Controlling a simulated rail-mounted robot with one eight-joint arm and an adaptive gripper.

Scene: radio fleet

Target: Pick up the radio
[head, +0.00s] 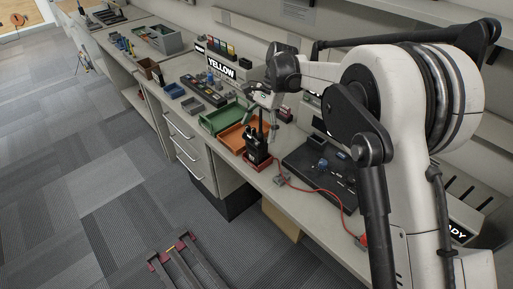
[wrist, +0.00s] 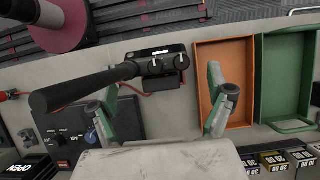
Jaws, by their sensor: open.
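My gripper (head: 262,104) is above the radio in the head view. In the wrist view my gripper (wrist: 162,100) has its two green-and-grey fingers spread wide, with the radio's top between and beyond them. The antenna crosses in front of the left finger. Nothing is held.
The orange tray (wrist: 202,72) and green tray (wrist: 262,80) lie beside the radio. A black device (head: 310,168) with a red cable (head: 325,193) is on its other side. A sign reading YELLOW (head: 222,66) stands behind. Small bins and tools fill the bench further off.

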